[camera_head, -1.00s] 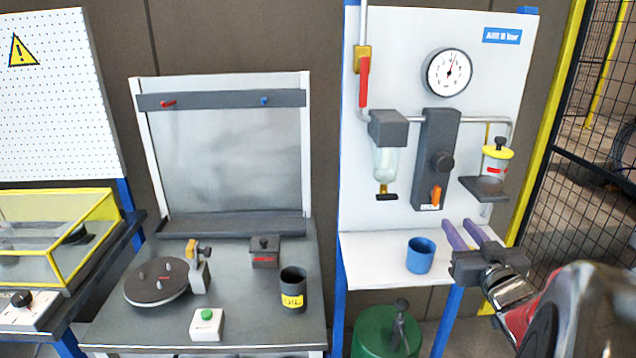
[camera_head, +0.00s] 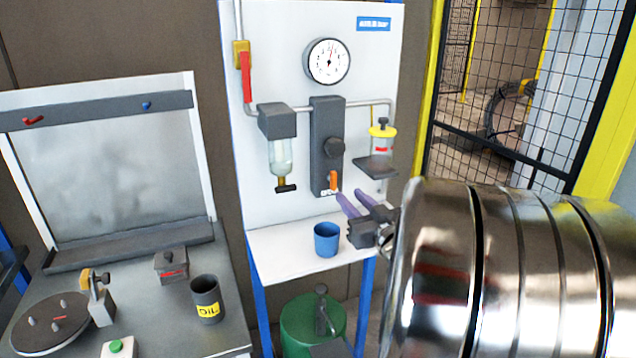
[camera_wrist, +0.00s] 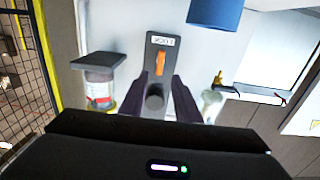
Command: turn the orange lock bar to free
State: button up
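The orange lock bar (camera_head: 333,181) sits low on the dark grey regulator block (camera_head: 323,130), above a small white label, and stands about upright. In the wrist view the lock bar (camera_wrist: 160,64) shows beyond and between my fingers, beside the label. My gripper (camera_head: 352,198) has two purple fingers, spread apart and empty. It is in front of the panel, a little below and right of the lock bar, and looks apart from it. In the wrist view my gripper (camera_wrist: 158,85) opens toward the block, with the round knob (camera_wrist: 155,98) showing between the fingers.
A blue cup (camera_head: 326,240) stands on the white shelf (camera_head: 284,258) just left of my gripper. A yellow-lidded jar (camera_head: 381,141) on a small bracket is to the right. A glass filter bowl (camera_head: 281,157) hangs to the left. A gauge (camera_head: 327,62) is above.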

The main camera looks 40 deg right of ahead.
aim_at(334, 181)
jog(key=x, duration=0.9)
jog(key=shift+w+f, duration=0.1)
jog(key=shift+w, duration=0.05)
jog(key=shift+c, duration=0.6)
grip_shut()
